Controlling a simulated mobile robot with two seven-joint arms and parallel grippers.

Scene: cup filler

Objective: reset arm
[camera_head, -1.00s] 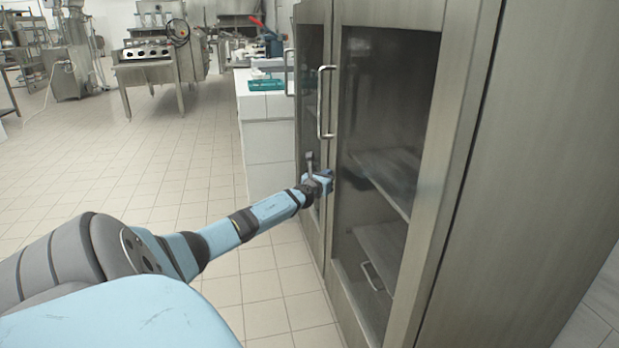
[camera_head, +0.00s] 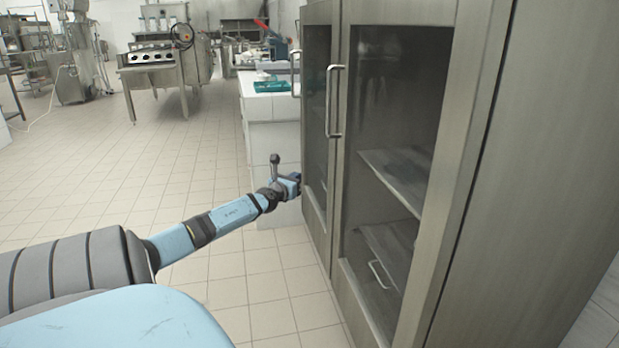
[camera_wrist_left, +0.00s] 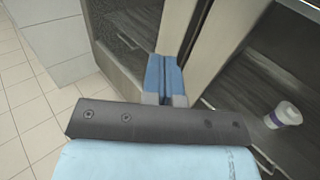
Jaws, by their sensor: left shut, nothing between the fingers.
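My left arm comes in from the left in the head view, and its gripper (camera_head: 297,183) is close to the lower part of the far glass door of the steel cabinet (camera_head: 475,120). In the left wrist view the blue fingers (camera_wrist_left: 163,78) are together with nothing between them, pointing toward the cabinet's door frame. I cannot tell whether they touch the door. My right gripper is not in view.
The cabinet has two glass doors with bar handles (camera_head: 334,100). A white cup (camera_wrist_left: 283,115) shows to the right in the left wrist view. A white counter (camera_head: 270,130) stands beyond the cabinet. The tiled floor (camera_head: 190,175) on the left is clear.

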